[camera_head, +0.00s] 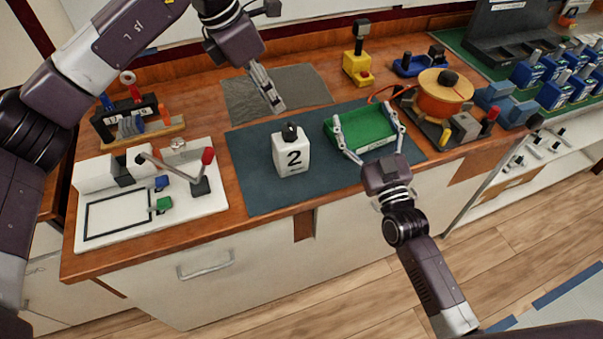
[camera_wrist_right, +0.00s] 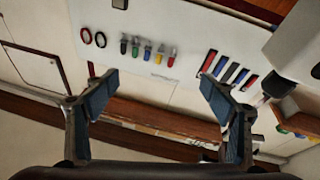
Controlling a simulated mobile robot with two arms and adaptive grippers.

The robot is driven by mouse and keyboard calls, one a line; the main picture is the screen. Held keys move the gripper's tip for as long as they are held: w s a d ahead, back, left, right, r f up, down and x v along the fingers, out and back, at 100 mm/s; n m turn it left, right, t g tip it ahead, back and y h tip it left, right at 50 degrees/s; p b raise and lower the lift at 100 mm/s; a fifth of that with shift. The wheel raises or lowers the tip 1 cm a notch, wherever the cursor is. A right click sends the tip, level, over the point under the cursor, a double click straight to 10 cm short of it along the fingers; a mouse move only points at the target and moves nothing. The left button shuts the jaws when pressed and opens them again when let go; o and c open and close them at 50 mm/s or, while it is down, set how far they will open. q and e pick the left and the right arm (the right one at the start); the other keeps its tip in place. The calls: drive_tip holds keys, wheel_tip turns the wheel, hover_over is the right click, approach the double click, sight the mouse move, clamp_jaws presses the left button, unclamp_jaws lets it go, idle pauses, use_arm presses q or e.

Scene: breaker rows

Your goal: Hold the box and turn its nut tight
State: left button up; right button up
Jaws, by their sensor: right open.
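The white box (camera_head: 283,163), marked with a black 2, stands upright on the dark blue-grey mat (camera_head: 254,185). The black nut (camera_head: 290,131) sits on top of the box. My left gripper (camera_head: 275,105) hangs above and slightly left of the box, apart from it, fingers pointing down. Its fingers look close together, but I see them edge-on and cannot tell if they are shut. My right gripper (camera_head: 366,120) is open to the right of the box. Its fingers spread across the green tray (camera_head: 362,132); contact is unclear. Its open fingers (camera_wrist_right: 155,90) show empty in the right wrist view.
A white fixture board (camera_head: 120,212) lies at the left. A grey mat (camera_head: 300,86) lies behind the box. A yellow device (camera_head: 358,66) stands behind the tray, and an orange round device (camera_head: 440,92) stands right of it. The mat left of the box is clear.

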sight(290, 152)
drive_tip(key=s+a+f+n+g+y, duration=0.25)
drive_tip(key=s+a, duration=0.45)
drive_tip(key=a, duration=0.5)
drive_tip(key=f+m, duration=0.1)
drive_tip(key=f, duration=0.1)
drive_tip(key=a+f+m+h, duration=0.1)
drive_tip(key=f, duration=0.1)
drive_tip(key=s+a+f+m+g, duration=0.1)
drive_tip(key=f, duration=0.1)
drive_tip(key=shift+a+f+m+h, duration=0.2)
drive_tip(key=shift+f+m+h, duration=0.05)
drive_tip(key=shift+f+h, duration=0.15)
drive_tip(key=shift+w+f, duration=0.15)
drive_tip(key=shift+w, duration=0.05)
drive_tip(key=x, duration=0.7)
drive_tip(key=shift+w+a, duration=0.1)
drive_tip(key=shift+c, duration=0.4)
